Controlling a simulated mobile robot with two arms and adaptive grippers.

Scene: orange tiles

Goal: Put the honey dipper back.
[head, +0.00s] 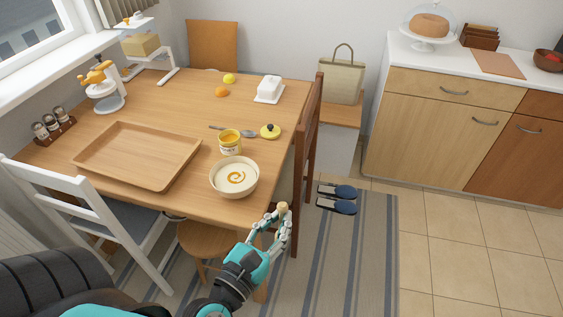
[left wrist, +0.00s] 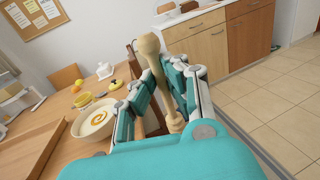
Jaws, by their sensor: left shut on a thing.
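My left gripper (head: 281,222) is shut on the wooden honey dipper (head: 284,207), in front of the table's right front corner. The left wrist view shows the dipper (left wrist: 149,50) upright and slightly tilted between the fingers (left wrist: 170,95), its rounded end above them. The open honey jar (head: 230,147) stands on the table behind a white bowl (head: 219,184) with a honey swirl. The yellow lid (head: 270,133) with a dark knob lies right of the jar. The gripper is apart from jar and bowl. My right gripper is out of view.
A spoon (head: 247,133) lies behind the jar. A wooden tray (head: 125,181) fills the table's left front. A butter dish (head: 269,91) stands farther back. A wooden chair (head: 312,130) and a stool (head: 205,239) flank the table corner; slippers (head: 337,206) lie on the floor.

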